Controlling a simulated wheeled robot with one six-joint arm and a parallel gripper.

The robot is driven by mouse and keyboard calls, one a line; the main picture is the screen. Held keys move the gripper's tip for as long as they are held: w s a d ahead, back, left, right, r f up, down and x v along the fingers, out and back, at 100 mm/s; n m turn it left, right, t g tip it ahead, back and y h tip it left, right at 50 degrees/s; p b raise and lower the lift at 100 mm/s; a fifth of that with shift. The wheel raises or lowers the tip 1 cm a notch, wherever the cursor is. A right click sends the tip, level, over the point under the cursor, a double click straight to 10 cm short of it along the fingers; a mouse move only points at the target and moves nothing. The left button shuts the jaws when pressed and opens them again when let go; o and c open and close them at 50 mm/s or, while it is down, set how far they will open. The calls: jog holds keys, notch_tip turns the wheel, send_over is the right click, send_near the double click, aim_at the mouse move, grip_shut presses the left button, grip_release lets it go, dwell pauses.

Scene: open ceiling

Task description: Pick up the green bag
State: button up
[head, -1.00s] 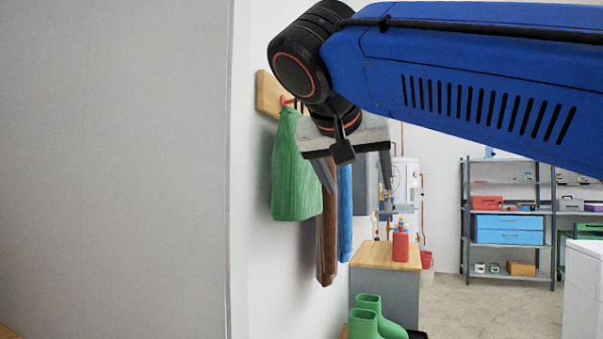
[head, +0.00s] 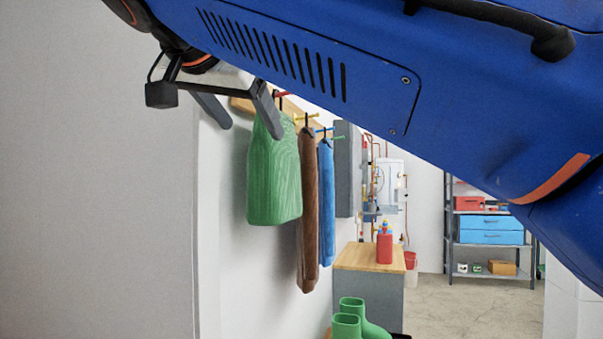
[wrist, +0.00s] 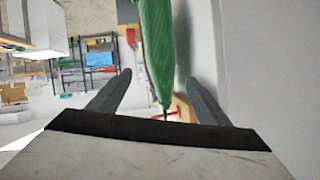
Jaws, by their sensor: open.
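The green bag (head: 274,178) hangs from a peg on the wooden wall rack (head: 241,104), left of a brown item and a blue item. My gripper (head: 250,128) is open and empty at the height of the bag's narrow top.
The brown item (head: 308,215) and blue item (head: 326,200) hang close right of the bag. Green boots (head: 358,320) stand below. A wooden-topped cabinet (head: 352,257) holds a red bottle (head: 384,245). A grey wall panel (head: 100,200) fills the left.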

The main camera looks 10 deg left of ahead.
aim_at(272, 157)
jog(key=x, duration=1.3)
jog(key=shift+w+d+f, duration=0.1)
jog(key=shift+w+f, duration=0.05)
jog(key=c, duration=1.1)
jog(key=shift+o, duration=0.2)
